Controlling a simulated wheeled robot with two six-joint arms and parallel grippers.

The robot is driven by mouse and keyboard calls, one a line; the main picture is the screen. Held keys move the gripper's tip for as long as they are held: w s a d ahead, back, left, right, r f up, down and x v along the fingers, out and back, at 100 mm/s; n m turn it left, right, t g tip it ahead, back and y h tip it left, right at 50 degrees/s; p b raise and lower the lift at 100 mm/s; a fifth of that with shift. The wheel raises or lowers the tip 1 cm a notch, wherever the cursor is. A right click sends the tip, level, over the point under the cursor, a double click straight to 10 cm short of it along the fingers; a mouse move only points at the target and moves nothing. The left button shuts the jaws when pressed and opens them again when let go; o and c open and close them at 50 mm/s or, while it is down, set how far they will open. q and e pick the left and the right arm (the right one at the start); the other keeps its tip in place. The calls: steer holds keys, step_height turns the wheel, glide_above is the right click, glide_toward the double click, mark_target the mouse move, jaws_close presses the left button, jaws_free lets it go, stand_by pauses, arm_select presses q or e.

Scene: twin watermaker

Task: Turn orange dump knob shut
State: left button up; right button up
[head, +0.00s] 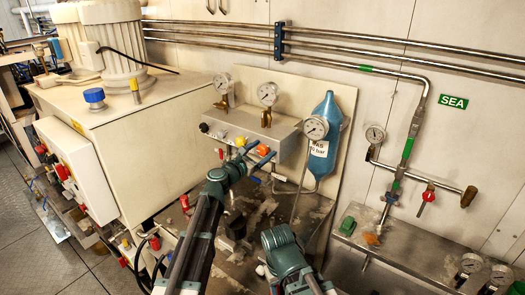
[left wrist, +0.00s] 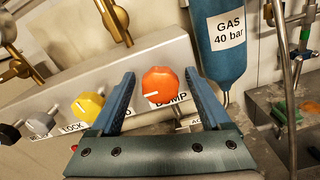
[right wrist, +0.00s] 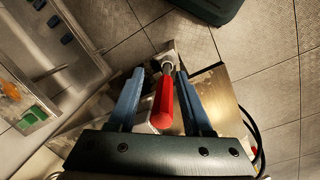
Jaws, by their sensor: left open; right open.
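The orange dump knob (left wrist: 160,87) is on the sloping front of a metal panel, above a label reading "DUMP". Its white pointer line points left in the left wrist view. In the head view the knob (head: 264,149) shows just beyond my left gripper (head: 257,160). My left gripper (left wrist: 160,76) is open, with one blue finger on each side of the knob and a visible gap to each. My right gripper (right wrist: 160,72) is open and away from the panel. A red handle (right wrist: 163,108) shows between its fingers, and I cannot tell how far off it is.
A yellow knob (left wrist: 88,105) labelled "LOCK" and a grey knob (left wrist: 41,122) are left of the dump knob. A metal tray (head: 400,250) is at lower right.

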arm_select(q)
steer(key=shift+w+d, duration=0.15)
steer(key=shift+w, duration=0.05)
jaws_close()
stand_by(0.4)
